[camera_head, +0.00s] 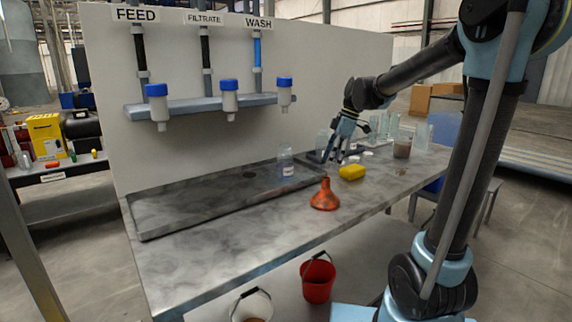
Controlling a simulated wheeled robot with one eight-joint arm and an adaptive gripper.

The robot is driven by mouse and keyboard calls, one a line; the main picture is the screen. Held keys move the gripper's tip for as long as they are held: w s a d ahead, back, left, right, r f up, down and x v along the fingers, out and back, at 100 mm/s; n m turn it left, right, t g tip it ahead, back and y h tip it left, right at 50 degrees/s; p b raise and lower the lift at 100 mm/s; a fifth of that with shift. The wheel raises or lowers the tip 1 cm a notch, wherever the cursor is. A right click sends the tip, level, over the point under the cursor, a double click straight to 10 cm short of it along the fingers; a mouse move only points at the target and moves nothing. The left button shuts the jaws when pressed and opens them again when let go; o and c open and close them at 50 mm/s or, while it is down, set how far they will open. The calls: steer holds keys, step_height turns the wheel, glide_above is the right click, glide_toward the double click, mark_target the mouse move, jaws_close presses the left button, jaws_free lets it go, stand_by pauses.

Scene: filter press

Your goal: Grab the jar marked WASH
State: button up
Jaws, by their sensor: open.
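A clear glass jar (286,165) with a small white label stands at the right end of the grey tray (160,228) on the bench. The lettering on its label is too small to read. My gripper (337,156) is open and points down, to the right of this jar and apart from it. Whether anything stands between its fingers is hard to tell. A WASH sign (259,23) hangs on the panel above a blue tube, with a blue-capped bottle (284,92) below it.
FEED (136,14) and FILTRATE (205,19) signs have blue-capped bottles below them. A brown-filled jar (402,148) and glassware stand right. The tray's left part is clear.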

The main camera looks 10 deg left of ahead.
steer(key=w+a+n, duration=0.1)
steer(key=a, duration=0.1)
steer(key=w+a+n, duration=0.1)
steer(key=w+a, duration=0.1)
steer(key=w+a+n, duration=0.1)
steer(key=w+a, duration=0.1)
steer(key=shift+w+a+n+g, duration=0.1)
steer(key=shift+a+n+g, duration=0.25)
steer(key=shift+n+g, duration=0.05)
glide_toward(278, 168)
steer(key=f, duration=0.3)
steer(key=w+d+f, duration=0.1)
steer(key=shift+f, duration=0.3)
steer(key=shift+s+a, duration=0.3)
steer(key=shift+a, duration=0.2)
steer(key=shift+s+a, duration=0.25)
steer(key=shift+a, duration=0.3)
steer(key=shift+x, duration=1.15)
steer(key=shift+s+a+f, duration=0.1)
steer(key=shift+a+f, duration=0.15)
steer(key=shift+f, duration=0.05)
steer(key=shift+c, duration=0.6)
steer(key=c, duration=1.2)
steer(key=shift+c, duration=0.2)
